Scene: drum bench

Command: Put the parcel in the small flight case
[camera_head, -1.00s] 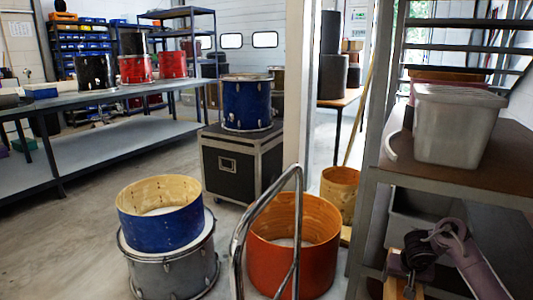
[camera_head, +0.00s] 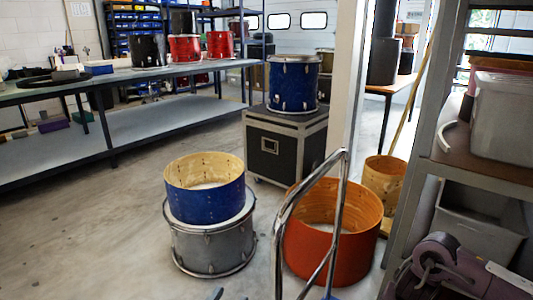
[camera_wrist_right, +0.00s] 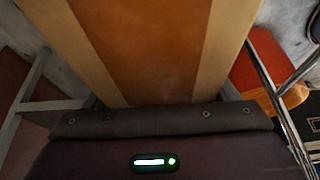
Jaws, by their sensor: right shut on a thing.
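In the right wrist view my right gripper (camera_wrist_right: 160,112) is shut on a brown box-like thing with pale bands along both sides, which looks like the parcel (camera_wrist_right: 155,45). It fills the upper middle of that view. In the head view my right arm shows at the lower right, but its jaws and the parcel are out of frame. A black flight case (camera_head: 275,152) with silver edges stands on the floor behind the drums, with a blue drum on its lid. I cannot tell if it is the small one. A small tip of my left gripper (camera_head: 216,294) shows at the bottom edge; its jaw opening is unclear.
A blue shell (camera_head: 205,205) sits on a grey drum (camera_head: 210,247). An orange shell (camera_head: 325,250) stands behind a chrome rail (camera_head: 283,220). A rack with a grey bin (camera_head: 503,115) is at right, a long workbench (camera_head: 165,120) at left. Floor at lower left is clear.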

